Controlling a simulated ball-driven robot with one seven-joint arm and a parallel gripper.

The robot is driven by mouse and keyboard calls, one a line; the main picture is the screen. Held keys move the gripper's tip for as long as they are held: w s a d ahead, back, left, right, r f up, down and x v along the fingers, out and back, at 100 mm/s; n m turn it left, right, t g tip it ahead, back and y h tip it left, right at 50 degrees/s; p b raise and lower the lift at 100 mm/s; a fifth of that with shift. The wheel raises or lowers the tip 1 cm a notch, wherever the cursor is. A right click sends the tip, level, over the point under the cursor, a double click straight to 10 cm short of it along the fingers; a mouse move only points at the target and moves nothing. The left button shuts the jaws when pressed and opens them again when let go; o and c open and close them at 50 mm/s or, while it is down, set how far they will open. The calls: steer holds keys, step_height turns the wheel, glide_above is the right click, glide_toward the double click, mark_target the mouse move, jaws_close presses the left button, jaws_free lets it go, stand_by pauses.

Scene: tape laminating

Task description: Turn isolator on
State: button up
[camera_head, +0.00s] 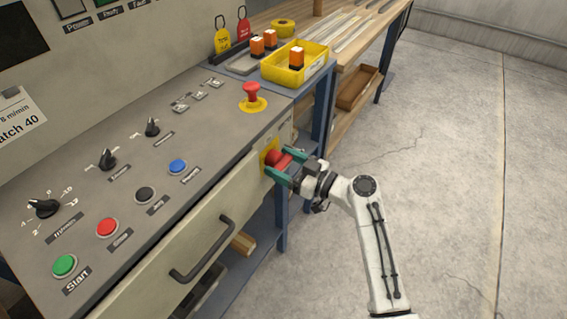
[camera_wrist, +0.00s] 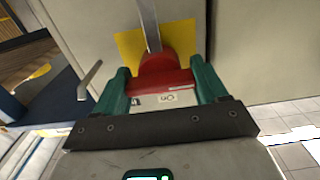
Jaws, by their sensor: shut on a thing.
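The isolator (camera_head: 276,158) is a red rotary handle on a yellow plate, on the front face of the control console near its right end. In the wrist view the red handle (camera_wrist: 165,75) sits in front of the yellow plate, with a grey metal bar above it. My gripper (camera_head: 284,163) has its green fingers on both sides of the red handle and is shut on it. It also shows in the wrist view (camera_wrist: 164,88). A small white label is on the handle's near side. The handle's exact angle is hard to tell.
The console top (camera_head: 200,130) carries knobs and coloured buttons. A red emergency stop (camera_head: 251,93) stands above the isolator. A drawer handle (camera_head: 203,250) juts out to the left below. A yellow bin (camera_head: 276,73) stands behind. The floor (camera_head: 450,160) to the right is clear.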

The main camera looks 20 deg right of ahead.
steer(key=shift+m, duration=0.4)
steer(key=shift+c, duration=0.2)
steer(key=m, duration=0.3)
steer(key=shift+b, duration=0.4)
steer(key=m, duration=0.5)
steer(key=shift+p, duration=0.3)
steer(key=m+p, duration=0.1)
steer(key=m, duration=0.4)
steer(key=shift+p, duration=0.3)
steer(key=shift+m+p, duration=0.85)
steer(key=shift+m, duration=1.15)
steer(key=o, duration=1.5)
steer(key=shift+s+d, duration=0.1)
